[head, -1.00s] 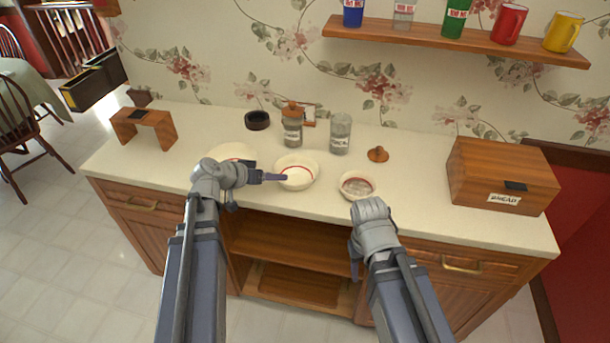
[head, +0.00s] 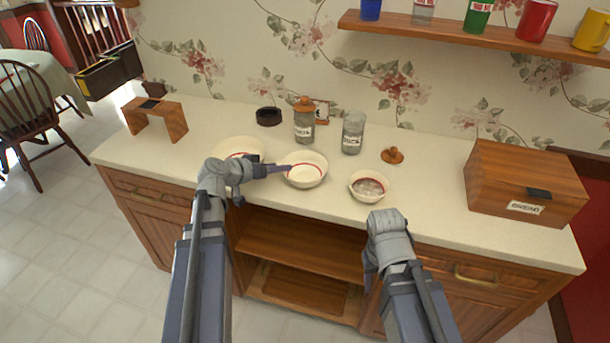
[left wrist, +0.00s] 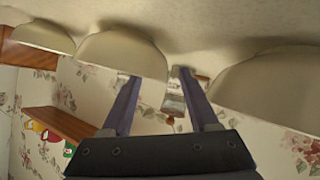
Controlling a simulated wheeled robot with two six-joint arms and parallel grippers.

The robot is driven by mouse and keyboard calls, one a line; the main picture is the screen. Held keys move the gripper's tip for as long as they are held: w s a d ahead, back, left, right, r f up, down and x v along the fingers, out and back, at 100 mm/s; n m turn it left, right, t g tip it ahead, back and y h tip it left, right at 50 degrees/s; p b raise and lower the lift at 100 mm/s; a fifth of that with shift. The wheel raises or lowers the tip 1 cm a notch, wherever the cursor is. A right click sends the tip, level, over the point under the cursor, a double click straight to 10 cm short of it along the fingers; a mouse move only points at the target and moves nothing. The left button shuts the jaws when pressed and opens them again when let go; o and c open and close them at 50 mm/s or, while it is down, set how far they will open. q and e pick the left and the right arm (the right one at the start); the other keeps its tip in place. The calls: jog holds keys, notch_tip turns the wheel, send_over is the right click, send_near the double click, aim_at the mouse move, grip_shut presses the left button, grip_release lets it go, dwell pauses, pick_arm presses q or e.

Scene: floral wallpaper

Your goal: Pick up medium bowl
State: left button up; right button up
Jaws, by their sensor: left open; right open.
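The medium bowl (head: 309,174) is cream with a red inner ring and stands upright on the counter between two others. My left gripper (head: 280,167) is at its left rim, open and holding nothing. In the left wrist view, where the scene is upside down, one finger of the gripper (left wrist: 158,75) overlaps the rim of the medium bowl (left wrist: 115,50). The other finger is in the gap beside it; contact cannot be told. My right gripper (head: 370,264) is open and empty in front of the counter, its fingers mostly hidden by its wrist.
A larger bowl (head: 236,145) is left of the medium bowl, partly behind my left wrist. A smaller bowl (head: 369,187) is to the right. Jars (head: 304,126) (head: 352,134) stand behind. A bread box (head: 522,185) fills the right end. Counter between the small bowl and box is clear.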

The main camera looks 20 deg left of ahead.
aim_at(289, 163)
pick_arm(q)
jog(key=shift+w+d+f, duration=0.2)
jog(key=shift+w+f, duration=0.05)
jog(key=shift+w, duration=0.15)
jog(key=b+x, duration=0.2)
jog(key=x, duration=0.3)
jog(key=shift+w+a, duration=0.1)
jog(key=shift+w, duration=0.1)
jog(key=shift+r, duration=0.1)
jog(key=shift+c, duration=0.3)
grip_shut()
